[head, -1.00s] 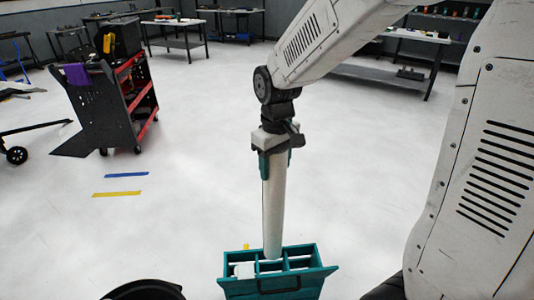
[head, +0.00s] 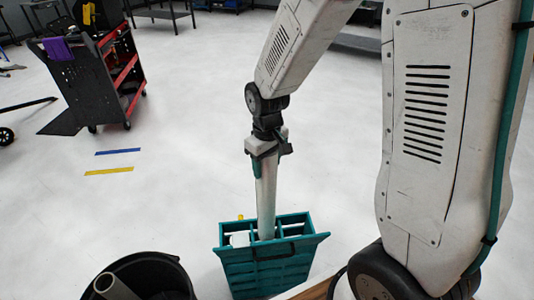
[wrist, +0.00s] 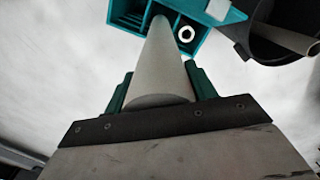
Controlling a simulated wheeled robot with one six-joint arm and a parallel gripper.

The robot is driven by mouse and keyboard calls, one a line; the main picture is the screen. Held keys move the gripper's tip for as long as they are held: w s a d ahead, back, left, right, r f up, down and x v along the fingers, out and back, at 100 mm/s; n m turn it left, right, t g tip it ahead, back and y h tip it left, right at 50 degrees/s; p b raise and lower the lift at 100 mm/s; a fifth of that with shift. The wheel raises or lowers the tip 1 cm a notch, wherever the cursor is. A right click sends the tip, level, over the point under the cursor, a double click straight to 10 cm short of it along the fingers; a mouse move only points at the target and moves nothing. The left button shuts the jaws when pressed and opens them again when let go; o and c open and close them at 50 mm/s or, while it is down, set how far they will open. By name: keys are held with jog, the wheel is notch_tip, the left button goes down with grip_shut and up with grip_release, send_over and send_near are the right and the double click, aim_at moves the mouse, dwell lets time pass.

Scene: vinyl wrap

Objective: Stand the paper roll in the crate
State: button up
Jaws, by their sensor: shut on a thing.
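The paper roll (head: 266,200) is a long pale tube, held nearly upright. My gripper (head: 264,165) is shut on its upper part; in the wrist view the green fingers (wrist: 160,90) stand on both sides of the roll (wrist: 158,72). The teal crate (head: 268,278) has several compartments and stands on the floor below. The roll's lower end is down at the crate's top opening, in a middle compartment, and its bottom is hidden by the crate's front wall. I cannot tell whether it touches the crate's floor. The crate also shows in the wrist view (wrist: 128,14).
A white item (head: 240,239) sits in the crate's left part. A black bin (head: 150,268) with a grey tube (head: 115,288) in it stands left of the crate. A black and red tool cart (head: 95,80) is at the far left. The floor behind the crate is clear.

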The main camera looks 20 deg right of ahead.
notch_tip(320, 180, down, 34)
dwell(1.7)
jog(key=o, duration=1.5)
jog(key=shift+o, duration=0.2)
jog(key=shift+r, duration=3.9)
